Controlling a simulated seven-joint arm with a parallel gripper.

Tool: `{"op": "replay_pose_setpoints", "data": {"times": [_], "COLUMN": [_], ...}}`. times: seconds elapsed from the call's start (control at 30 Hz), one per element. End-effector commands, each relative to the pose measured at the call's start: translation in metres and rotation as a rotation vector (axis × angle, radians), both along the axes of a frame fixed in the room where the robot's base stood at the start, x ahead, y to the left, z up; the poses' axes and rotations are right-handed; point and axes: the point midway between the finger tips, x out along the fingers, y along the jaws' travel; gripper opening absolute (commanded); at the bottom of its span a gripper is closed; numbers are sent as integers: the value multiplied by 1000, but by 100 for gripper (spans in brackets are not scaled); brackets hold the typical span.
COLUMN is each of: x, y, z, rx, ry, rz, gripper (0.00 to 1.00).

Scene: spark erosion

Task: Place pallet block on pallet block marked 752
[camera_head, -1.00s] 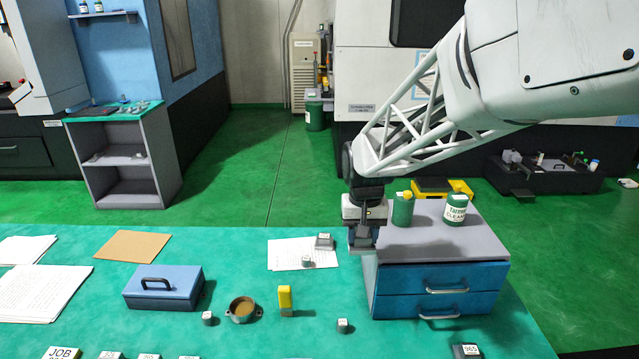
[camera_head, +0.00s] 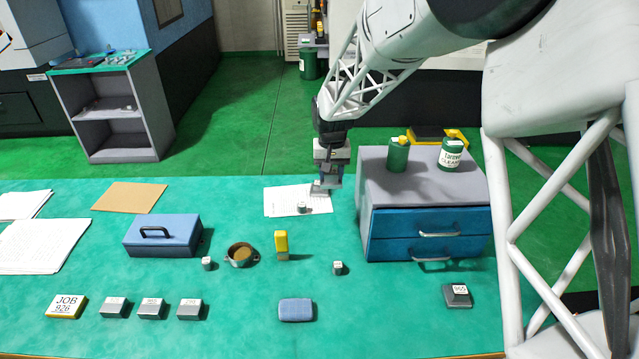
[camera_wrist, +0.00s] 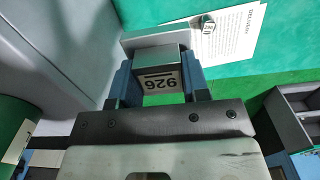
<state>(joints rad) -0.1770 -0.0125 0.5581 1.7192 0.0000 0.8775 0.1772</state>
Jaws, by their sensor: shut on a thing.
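My gripper (camera_head: 331,178) is shut on a grey pallet block (camera_wrist: 160,63) whose pale label reads 926, upside down in the wrist view. The fingers (camera_wrist: 157,84) press on both its sides. A wider grey piece (camera_wrist: 130,42) shows around its far end; I cannot tell whether it is the block's own base or another block beneath. In the head view, my gripper is above the far right part of a paper sheet, left of the drawer cabinet, with a grey block edge (camera_head: 319,188) just below the fingers. No label reading 752 is legible.
The drawer cabinet (camera_head: 430,190) with green bottles stands close on the right. A small labelled cube (camera_head: 302,207) sits on the paper (camera_head: 280,200). Several grey blocks (camera_head: 151,308) and a JOB 926 sign (camera_head: 66,305) line the front left.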

Motion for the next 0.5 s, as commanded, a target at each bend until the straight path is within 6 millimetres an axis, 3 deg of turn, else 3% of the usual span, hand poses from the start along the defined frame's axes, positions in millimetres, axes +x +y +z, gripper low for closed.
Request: {"op": "replay_pose_setpoints", "data": {"times": [0.23,0.5], "x": [0,0], "y": [0,0], "z": [-51,-70], "rx": [0,0], "ry": [0,-2], "rz": [0,0], "gripper": [3,3]}}
